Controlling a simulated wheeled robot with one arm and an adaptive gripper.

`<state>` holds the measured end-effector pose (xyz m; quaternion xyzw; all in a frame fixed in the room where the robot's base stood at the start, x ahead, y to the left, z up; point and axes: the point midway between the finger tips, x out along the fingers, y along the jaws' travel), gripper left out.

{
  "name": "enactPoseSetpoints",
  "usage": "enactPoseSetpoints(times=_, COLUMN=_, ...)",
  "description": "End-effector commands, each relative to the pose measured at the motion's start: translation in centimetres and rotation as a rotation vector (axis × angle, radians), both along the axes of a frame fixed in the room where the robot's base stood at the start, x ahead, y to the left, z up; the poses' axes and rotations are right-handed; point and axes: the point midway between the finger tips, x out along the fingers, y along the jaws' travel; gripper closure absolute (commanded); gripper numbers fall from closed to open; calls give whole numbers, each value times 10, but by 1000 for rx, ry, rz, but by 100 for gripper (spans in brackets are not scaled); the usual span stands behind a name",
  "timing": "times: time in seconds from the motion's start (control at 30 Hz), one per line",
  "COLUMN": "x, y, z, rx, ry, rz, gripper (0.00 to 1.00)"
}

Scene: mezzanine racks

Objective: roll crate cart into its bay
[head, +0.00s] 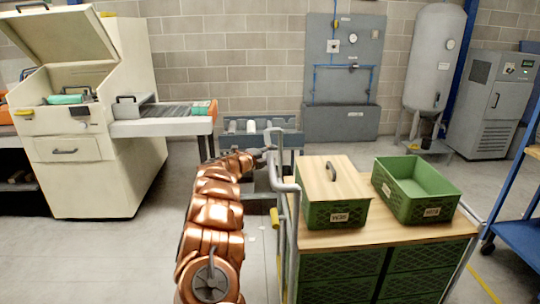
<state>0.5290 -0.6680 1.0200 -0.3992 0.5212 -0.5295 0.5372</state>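The crate cart (410,237) stands at the lower right, with a wooden top, green crates below and a grey tubular handle (285,186) on its left side. A green crate with a wooden lid (336,212) and an open, empty-looking green crate (413,208) sit on top. My copper-coloured arm reaches up from the bottom middle. My gripper (263,156) is at the upper part of the cart's handle. Its fingers are small and partly hidden there, so I cannot tell whether they are closed on the bar. I cannot make out a clearly marked bay.
A cream machine with a raised lid (90,140) and a side conveyor (165,120) stand at the left. A low grey roller stand (255,135) is behind my gripper. A tank (434,60), grey cabinet (492,105) and blue rack (522,235) are right. A yellow floor line (487,288) runs beside the cart.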

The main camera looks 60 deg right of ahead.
Motion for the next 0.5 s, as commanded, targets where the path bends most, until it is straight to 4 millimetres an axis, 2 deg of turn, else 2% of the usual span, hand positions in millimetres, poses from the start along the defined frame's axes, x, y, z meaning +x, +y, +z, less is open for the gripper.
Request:
enactPoseSetpoints(times=0.03, x=0, y=0, z=0, rx=0, ry=0, rz=0, gripper=66)
enactPoseSetpoints(times=0.37, x=0, y=0, z=0, rx=0, ry=0, rz=0, gripper=100)
enactPoseSetpoints(times=0.5, x=0, y=0, z=0, rx=0, ry=0, rz=0, gripper=100)
